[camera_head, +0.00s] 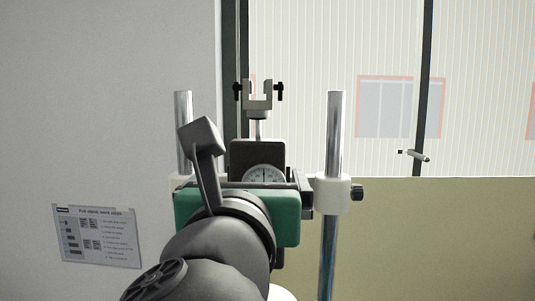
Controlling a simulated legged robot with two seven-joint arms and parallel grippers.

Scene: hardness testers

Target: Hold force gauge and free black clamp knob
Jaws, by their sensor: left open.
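The force gauge (258,155) is a dark box with a round white dial, upright between two shiny columns. A small fork-like fixture with black side screws sits above it. The black clamp knob (357,192) sticks out to the right from the white collar on the right column. My left gripper (242,187) is open, with its wide green body in front of the gauge's lower part; the gauge appears between its dark finger ends. Contact cannot be told. The wrist and arm hide what lies below the dial. My right gripper is not in view.
The left column (183,130) and right column (335,130) flank the gauge. A printed work-steps sheet (98,236) is on the grey wall at left. A window with a dark frame and handle stands behind. The space right of the knob looks clear.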

